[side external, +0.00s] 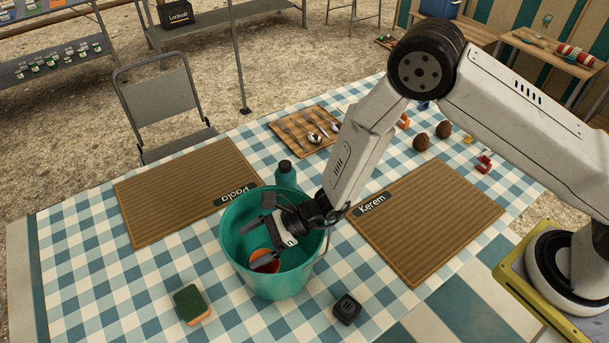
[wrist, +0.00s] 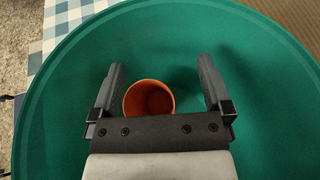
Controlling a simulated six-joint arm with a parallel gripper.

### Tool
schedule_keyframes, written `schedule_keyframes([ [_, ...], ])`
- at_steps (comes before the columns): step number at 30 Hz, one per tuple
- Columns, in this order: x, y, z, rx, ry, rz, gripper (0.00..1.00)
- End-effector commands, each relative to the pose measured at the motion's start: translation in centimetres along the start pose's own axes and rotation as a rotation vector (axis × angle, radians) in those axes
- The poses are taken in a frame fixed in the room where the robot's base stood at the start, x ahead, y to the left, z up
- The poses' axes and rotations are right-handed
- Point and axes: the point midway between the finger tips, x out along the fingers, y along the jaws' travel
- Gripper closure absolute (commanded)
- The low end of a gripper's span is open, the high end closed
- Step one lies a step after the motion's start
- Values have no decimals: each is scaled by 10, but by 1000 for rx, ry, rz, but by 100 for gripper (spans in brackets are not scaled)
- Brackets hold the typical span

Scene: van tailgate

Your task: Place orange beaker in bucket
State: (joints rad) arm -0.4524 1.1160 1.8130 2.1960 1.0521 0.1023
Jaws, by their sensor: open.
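The orange beaker (side external: 265,261) is inside the green bucket (side external: 274,287), low down near its front wall. In the wrist view the orange beaker (wrist: 149,98) shows its open mouth toward the camera, between the two fingers but apart from them as far as I can see. The green bucket (wrist: 245,45) fills most of that view. My gripper (side external: 258,228) is over and partly within the bucket's mouth, open and empty. Its two fingers (wrist: 163,80) are wide apart in the wrist view. The beaker's lower part is hidden.
A teal bottle (side external: 286,176) stands just behind the bucket. A sponge (side external: 191,304) and a small black box (side external: 347,309) lie in front. Placemats lie left (side external: 185,195) and right (side external: 430,220). A wooden board (side external: 305,131) with cutlery is behind.

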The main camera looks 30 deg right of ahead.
Motion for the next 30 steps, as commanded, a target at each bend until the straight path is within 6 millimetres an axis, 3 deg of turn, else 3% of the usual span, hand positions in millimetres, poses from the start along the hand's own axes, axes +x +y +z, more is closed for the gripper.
schedule_keyframes([
  [1,0,5,-7,11,12,7,0],
  [9,-4,4,4,9,10,6,0],
  [16,-36,1,5,10,6,2,0],
  [30,-54,-3,57,5,4,5,0],
])
